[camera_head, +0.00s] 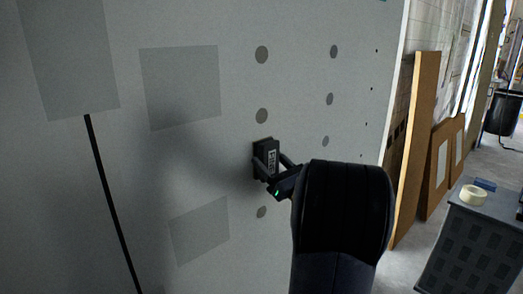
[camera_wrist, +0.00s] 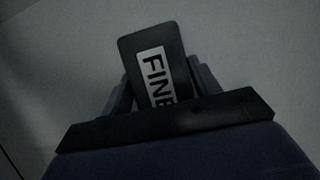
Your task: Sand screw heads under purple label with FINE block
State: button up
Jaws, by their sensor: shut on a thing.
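My gripper (camera_head: 279,171) is shut on the dark FINE block (camera_head: 265,154), held at the pale wall panel (camera_head: 190,25). The block's white FINE label also shows in the wrist view (camera_wrist: 155,75), between the two fingers (camera_wrist: 163,92). The block is on or very close to the panel; exact contact cannot be told. It sits in a column of round grey spots, between an upper spot (camera_head: 262,115) and a lower spot (camera_head: 262,212). Whatever lies behind the block is hidden. No purple label can be made out in either view.
A second column of spots (camera_head: 329,99) and small dark dots (camera_head: 373,93) lie to the right. Grey rectangles (camera_head: 180,86) and a black strip (camera_head: 112,200) mark the panel's left. A dark cabinet (camera_head: 475,240) with a tape roll (camera_head: 473,194) stands lower right, near leaning boards (camera_head: 415,150).

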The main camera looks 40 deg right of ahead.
aim_at(262, 216)
jog(key=shift+f+b, duration=8)
jog(key=shift+f, duration=2.75)
jog(key=shift+r, duration=0.1)
jog(key=shift+s, duration=0.2)
jog(key=s, duration=0.6)
jog(key=shift+s+d, duration=0.3)
jog(key=shift+s, duration=0.05)
